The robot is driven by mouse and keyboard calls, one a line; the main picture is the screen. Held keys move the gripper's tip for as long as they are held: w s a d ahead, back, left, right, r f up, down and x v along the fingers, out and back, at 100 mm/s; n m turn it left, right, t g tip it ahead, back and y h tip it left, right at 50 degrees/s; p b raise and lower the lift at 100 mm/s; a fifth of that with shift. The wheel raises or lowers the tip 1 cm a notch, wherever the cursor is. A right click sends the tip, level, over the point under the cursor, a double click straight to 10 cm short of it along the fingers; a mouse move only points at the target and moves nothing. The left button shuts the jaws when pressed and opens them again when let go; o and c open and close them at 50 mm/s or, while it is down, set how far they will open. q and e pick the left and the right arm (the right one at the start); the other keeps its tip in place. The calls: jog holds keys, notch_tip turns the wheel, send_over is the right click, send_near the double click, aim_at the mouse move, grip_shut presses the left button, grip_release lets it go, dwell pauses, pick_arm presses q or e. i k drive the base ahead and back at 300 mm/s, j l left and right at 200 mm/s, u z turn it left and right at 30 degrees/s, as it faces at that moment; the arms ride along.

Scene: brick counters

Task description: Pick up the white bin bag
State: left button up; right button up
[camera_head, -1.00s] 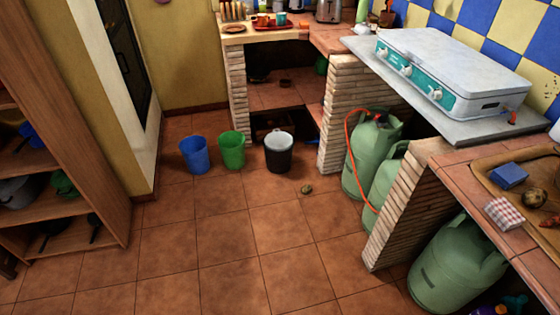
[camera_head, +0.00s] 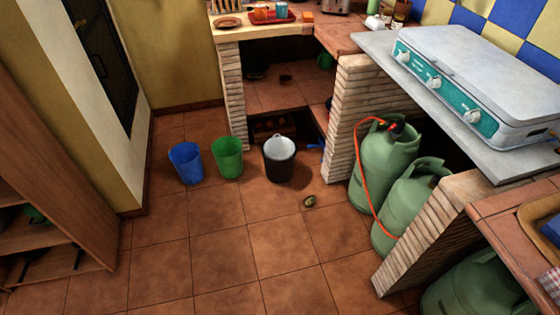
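A black bin (camera_head: 279,162) stands upright on the tiled floor, in front of the brick counter. A white bag (camera_head: 280,145) lines its inside and shows at the open top. Neither of my grippers is in the head view. The bag's lower part is hidden inside the bin.
A blue bin (camera_head: 186,163) and a green bin (camera_head: 228,157) stand left of the black bin. A small roundish item (camera_head: 309,202) lies on the floor. Green gas bottles (camera_head: 386,165) with an orange hose stand by the brick pillars at right. The floor (camera_head: 220,250) in front is clear.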

aim_at(282, 148)
jog(key=i, duration=0.75)
jog(key=i+j, duration=0.1)
jog(key=i, duration=0.6)
jog(key=z, duration=0.05)
